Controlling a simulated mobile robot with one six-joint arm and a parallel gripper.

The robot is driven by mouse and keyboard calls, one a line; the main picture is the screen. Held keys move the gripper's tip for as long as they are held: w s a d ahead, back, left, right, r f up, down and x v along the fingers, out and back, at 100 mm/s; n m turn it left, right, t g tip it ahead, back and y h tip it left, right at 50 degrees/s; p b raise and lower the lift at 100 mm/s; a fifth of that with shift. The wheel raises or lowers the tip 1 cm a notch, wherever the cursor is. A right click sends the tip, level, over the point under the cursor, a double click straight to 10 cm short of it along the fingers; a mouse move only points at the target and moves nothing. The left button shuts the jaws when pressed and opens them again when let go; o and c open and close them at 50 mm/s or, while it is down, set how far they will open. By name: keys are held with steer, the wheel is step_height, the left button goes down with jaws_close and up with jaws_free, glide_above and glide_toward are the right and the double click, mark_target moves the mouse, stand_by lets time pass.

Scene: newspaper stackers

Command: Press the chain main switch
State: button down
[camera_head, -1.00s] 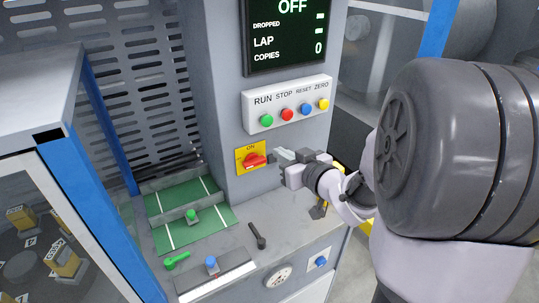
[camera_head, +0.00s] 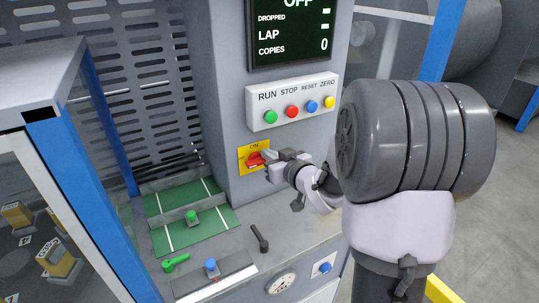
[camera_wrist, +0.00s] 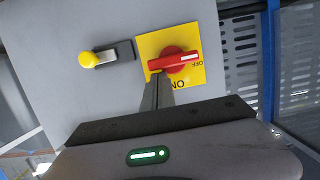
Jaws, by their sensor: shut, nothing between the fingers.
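The red rotary switch (camera_head: 255,162) sits on a yellow plate (camera_head: 245,155) on the grey column, with ON at the plate's top. In the wrist view the red knob (camera_wrist: 174,61) lies roughly level, and its white-marked end points to the side lettered OFF. My gripper (camera_head: 268,156) is shut and empty. Its fingertips overlap the right part of the switch in the head view. The fingers (camera_wrist: 156,88) also show in the wrist view, over the plate's ON edge and close to the knob; I cannot tell if they touch.
Above are green (camera_head: 270,117), red (camera_head: 292,111), blue (camera_head: 312,106) and yellow (camera_head: 330,102) buttons under a lit display (camera_head: 290,30). A yellow-knobbed lever (camera_wrist: 88,60) stands beside the plate. Below, a black lever (camera_head: 260,238) rises from the grey ledge.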

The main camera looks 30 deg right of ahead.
steer(key=shift+d+f+m+p, duration=0.2)
steer(key=shift+m+p, duration=0.25)
steer(key=shift+m, duration=0.25)
step_height(320, 180, down, 5)
steer(key=m+y, duration=0.1)
steer(key=m, duration=0.2)
steer(key=m+t+y+p, duration=0.1)
steer(key=m, duration=0.3)
steer(key=m+y, duration=0.2)
steer(key=m, duration=0.2)
steer(key=shift+d+r+t+p, duration=0.2)
steer(key=shift+t+p, duration=0.1)
steer(key=shift+p, duration=0.1)
steer(key=shift+a+f, duration=0.2)
steer(key=shift+a, duration=0.05)
stand_by(0.6)
steer(key=shift+w, duration=0.1)
